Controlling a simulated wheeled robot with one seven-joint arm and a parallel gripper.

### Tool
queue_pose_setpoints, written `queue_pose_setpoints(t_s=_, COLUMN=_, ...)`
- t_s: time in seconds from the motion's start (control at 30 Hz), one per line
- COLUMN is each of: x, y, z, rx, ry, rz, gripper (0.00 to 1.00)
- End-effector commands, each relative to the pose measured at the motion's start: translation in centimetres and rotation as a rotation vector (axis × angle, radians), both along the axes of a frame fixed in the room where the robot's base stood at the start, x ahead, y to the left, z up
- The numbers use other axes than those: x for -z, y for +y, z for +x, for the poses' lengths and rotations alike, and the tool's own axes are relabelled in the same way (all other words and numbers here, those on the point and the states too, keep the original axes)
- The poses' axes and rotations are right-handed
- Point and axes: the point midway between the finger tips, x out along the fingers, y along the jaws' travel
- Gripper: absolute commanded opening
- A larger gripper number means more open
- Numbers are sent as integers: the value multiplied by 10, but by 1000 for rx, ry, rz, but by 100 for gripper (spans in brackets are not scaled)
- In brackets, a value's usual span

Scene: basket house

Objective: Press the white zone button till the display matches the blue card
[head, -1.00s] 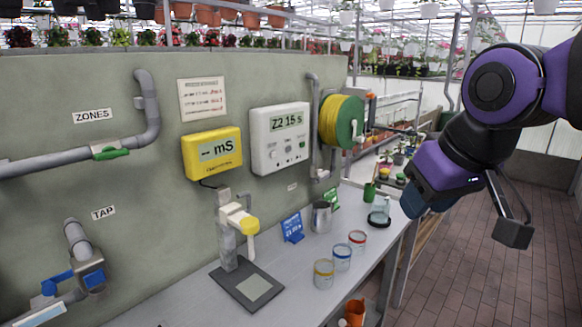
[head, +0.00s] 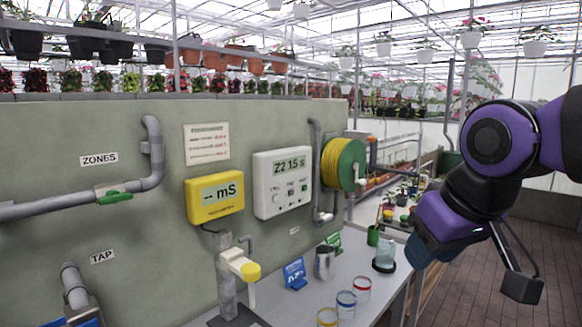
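The white control box (head: 282,208) hangs on the green wall, and its display (head: 292,164) reads Z2 with what looks like 15 s. A round white button (head: 276,198) is at its lower left, with smaller controls to its right; their labels are too small to read. The blue card (head: 294,273) stands tilted on the bench below the box; its writing is not legible. My gripper (head: 522,288) is at the right, away from the wall and box. One dark finger shows; its opening cannot be judged.
A yellow meter (head: 215,197) is left of the box, and a yellow hose reel (head: 342,164) is right of it. The bench (head: 345,268) holds a metal jug (head: 325,262), several jars and a green card (head: 334,243). A yellow-tipped dispenser (head: 249,271) stands below the meter.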

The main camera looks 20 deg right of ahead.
Motion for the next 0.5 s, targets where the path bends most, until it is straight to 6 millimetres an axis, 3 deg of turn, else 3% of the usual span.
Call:
queue_pose_setpoints(t_s=0.07, x=0, y=0, z=0, rx=0, ry=0, rz=0, gripper=38)
queue_pose_setpoints(t_s=0.23, x=0, y=0, z=0, rx=0, ry=0, rz=0, gripper=0)
queue_pose_setpoints(t_s=0.5, x=0, y=0, z=0, rx=0, ry=0, rz=0, gripper=0)
